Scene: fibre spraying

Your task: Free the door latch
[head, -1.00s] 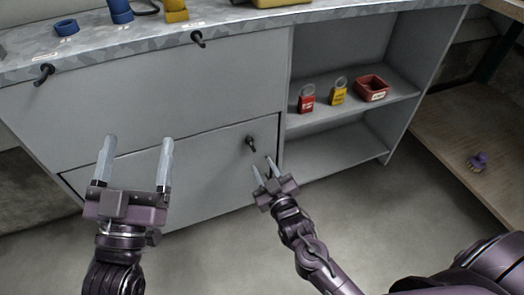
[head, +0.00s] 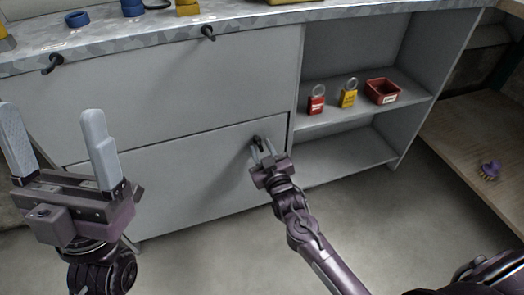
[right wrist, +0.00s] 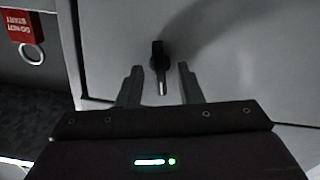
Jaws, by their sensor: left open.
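The door latch, a small black handle (head: 258,142), sits near the upper right corner of the lower grey door (head: 190,185). In the right wrist view the latch (right wrist: 158,60) hangs with its pale tip down, between the two fingers. My right gripper (head: 264,152) is at the latch in the head view. In its wrist view, the right gripper (right wrist: 158,82) is open with a gap on both sides of the latch. My left gripper (head: 55,145) is open and empty, in front of the cabinet at the left.
Two more black latches, left (head: 53,64) and right (head: 208,33), are on the upper door. A red padlock (head: 316,104), yellow padlock (head: 348,97) and red box (head: 382,92) stand on the open shelf.

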